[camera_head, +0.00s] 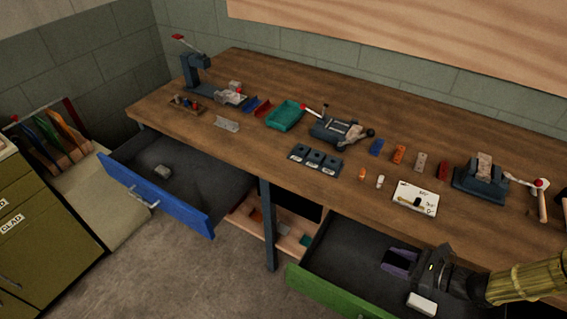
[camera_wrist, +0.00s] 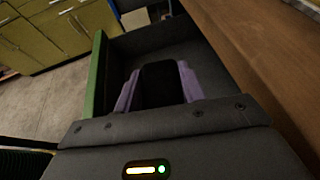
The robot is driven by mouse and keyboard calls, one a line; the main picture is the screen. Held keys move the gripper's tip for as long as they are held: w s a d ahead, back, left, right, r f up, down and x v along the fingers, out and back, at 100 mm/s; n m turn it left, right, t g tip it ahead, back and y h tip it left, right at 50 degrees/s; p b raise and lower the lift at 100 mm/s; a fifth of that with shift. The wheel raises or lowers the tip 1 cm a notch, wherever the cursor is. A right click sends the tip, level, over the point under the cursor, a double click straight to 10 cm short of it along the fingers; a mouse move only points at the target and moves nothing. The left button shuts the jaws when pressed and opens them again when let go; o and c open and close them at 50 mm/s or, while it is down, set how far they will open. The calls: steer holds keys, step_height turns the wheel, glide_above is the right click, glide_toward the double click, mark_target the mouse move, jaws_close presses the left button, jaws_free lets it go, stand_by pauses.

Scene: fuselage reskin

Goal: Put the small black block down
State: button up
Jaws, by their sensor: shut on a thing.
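My gripper (camera_head: 398,262) is over the open green-fronted drawer (camera_head: 325,288) at the lower right in the head view. In the wrist view its two purple fingers (camera_wrist: 161,90) are shut on the small black block (camera_wrist: 162,83), one on each side. The block is dark against the dark drawer floor, and I cannot tell whether it touches the floor. In the head view the block is hard to make out between the fingers.
A white block (camera_head: 422,304) lies in the same drawer near my gripper. The wooden bench (camera_head: 240,150) edge runs close beside my arm. The blue-fronted drawer (camera_head: 155,200) is open at left with a small grey thing (camera_head: 162,172) inside. The green drawer's left floor is clear.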

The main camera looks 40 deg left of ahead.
steer(key=w+d+r+m+t+h+p, duration=0.1)
steer(key=d+r+m+t+p, duration=0.3)
steer(key=d+r+p, duration=0.4)
steer(key=w+d+r+m+t+h+p, duration=0.1)
steer(key=d+r+m+t+p, duration=0.3)
steer(key=d+r+p, duration=0.5)
steer(key=w+d+t+p, duration=0.1)
steer(key=d+p, duration=0.2)
steer(key=d, duration=0.2)
steer(key=shift+w+h, duration=0.3)
steer(key=shift+w, duration=0.05)
steer(key=shift+a, duration=0.1)
